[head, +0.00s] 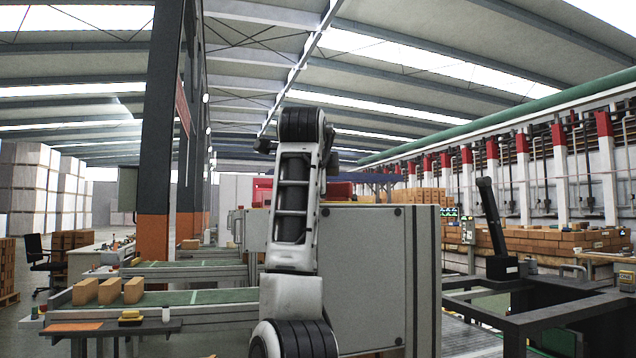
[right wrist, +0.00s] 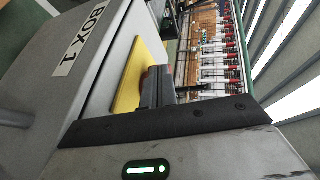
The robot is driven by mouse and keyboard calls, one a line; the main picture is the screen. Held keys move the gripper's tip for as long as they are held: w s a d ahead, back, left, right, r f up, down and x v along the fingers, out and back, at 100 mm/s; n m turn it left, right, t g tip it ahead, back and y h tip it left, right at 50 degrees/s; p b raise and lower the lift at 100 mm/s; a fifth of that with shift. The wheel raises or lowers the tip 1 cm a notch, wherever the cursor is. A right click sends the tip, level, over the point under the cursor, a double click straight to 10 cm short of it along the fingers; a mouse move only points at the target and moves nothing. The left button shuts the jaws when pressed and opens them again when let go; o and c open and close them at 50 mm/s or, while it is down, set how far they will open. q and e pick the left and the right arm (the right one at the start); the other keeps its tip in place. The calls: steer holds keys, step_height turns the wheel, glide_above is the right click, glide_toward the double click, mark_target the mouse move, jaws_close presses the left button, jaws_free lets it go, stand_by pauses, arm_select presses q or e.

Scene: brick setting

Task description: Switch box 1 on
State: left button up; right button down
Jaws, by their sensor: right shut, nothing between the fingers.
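Box 1 (right wrist: 40,85) is a grey cabinet with a white label reading "BOX 1" in the right wrist view. A yellow plate (right wrist: 127,80) is on its face, with a small reddish-brown part (right wrist: 152,72) beside it, mostly hidden behind my fingers. My right gripper (right wrist: 151,88) is shut and empty, its dark fingers in front of the yellow plate. I cannot tell whether they touch it, or how the switch is set. My left gripper is in neither view.
In the head view a grey cabinet (head: 375,265) stands close, behind one of my arm links; no label shows. A conveyor (head: 190,297) with several bricks (head: 133,290) lies left. A dark frame (head: 535,318) and black arm-like machine (head: 492,225) are at right.

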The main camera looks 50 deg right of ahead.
steer(key=shift+a, duration=0.4)
steer(key=s+a+r+b, duration=0.2)
steer(key=a+r, duration=0.1)
steer(key=a, duration=0.9)
steer(key=shift+a, duration=0.25)
